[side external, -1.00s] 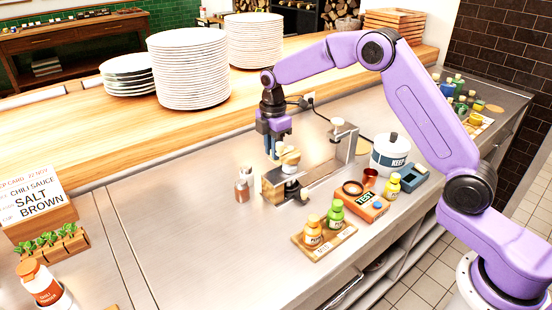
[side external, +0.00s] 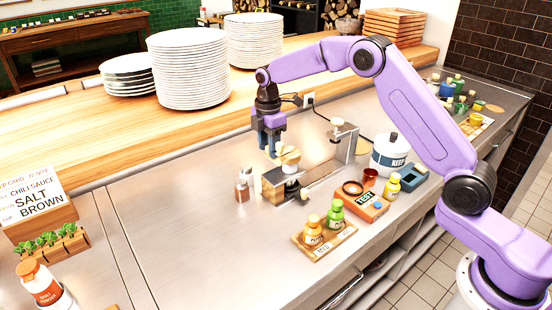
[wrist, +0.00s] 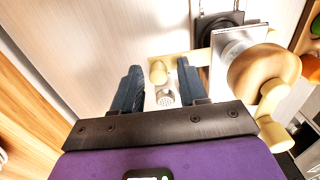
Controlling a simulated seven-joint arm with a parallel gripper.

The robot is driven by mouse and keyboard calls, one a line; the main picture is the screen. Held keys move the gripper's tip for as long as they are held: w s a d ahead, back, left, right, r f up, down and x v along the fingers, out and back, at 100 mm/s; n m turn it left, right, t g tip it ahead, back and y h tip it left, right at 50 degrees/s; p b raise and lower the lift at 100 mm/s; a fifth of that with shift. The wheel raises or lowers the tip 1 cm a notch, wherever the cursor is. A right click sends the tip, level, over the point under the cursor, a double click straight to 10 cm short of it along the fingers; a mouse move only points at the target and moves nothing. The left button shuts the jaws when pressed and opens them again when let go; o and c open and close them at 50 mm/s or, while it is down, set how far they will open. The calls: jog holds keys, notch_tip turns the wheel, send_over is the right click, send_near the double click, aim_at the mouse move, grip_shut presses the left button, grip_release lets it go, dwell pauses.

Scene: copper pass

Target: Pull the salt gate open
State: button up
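The likely salt gate is a metal and wood fixture (side external: 318,178) on the steel counter, with a round wooden knob (side external: 289,156) on top; the knob also shows in the wrist view (wrist: 262,72). In the wrist view a cream bar ends in a small rounded handle (wrist: 158,72), seen between my fingers. My gripper (side external: 270,152) points down beside the knob. In the wrist view it is open (wrist: 158,88), its two blue fingers apart. Contact with the handle cannot be told.
A tray (side external: 325,243) with yellow and green bottles, an orange box (side external: 364,208) and a KEEP pot (side external: 390,154) stand right. Plate stacks (side external: 188,75) occupy the wooden ledge behind.

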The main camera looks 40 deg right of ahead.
jog(key=shift+r, duration=0.1)
jog(key=shift+r, duration=2.9)
jog(key=shift+s+a+r+m, duration=0.15)
jog(key=shift+a+m, duration=0.15)
jog(key=s+a+r+m+y, duration=0.1)
jog(key=s+a+r+m, duration=0.1)
jog(key=s+a+m, duration=0.35)
jog(key=s+a+r+m+y, duration=0.2)
jog(key=s+a+m, duration=0.1)
jog(key=s, duration=0.6)
jog(key=s+d+f+n+h, duration=0.1)
jog(key=s+d, duration=0.3)
jog(key=s, duration=0.5)
jog(key=s+d+f+n, duration=0.1)
jog(key=s+d, duration=0.3)
jog(key=s, duration=0.6)
jog(key=s+d+f+n+h, duration=0.1)
jog(key=s+d, duration=0.3)
jog(key=s, duration=0.6)
jog(key=shift+s+f+n+h, duration=0.15)
jog(key=shift+f+n+h, duration=0.2)
jog(key=shift+f, duration=0.1)
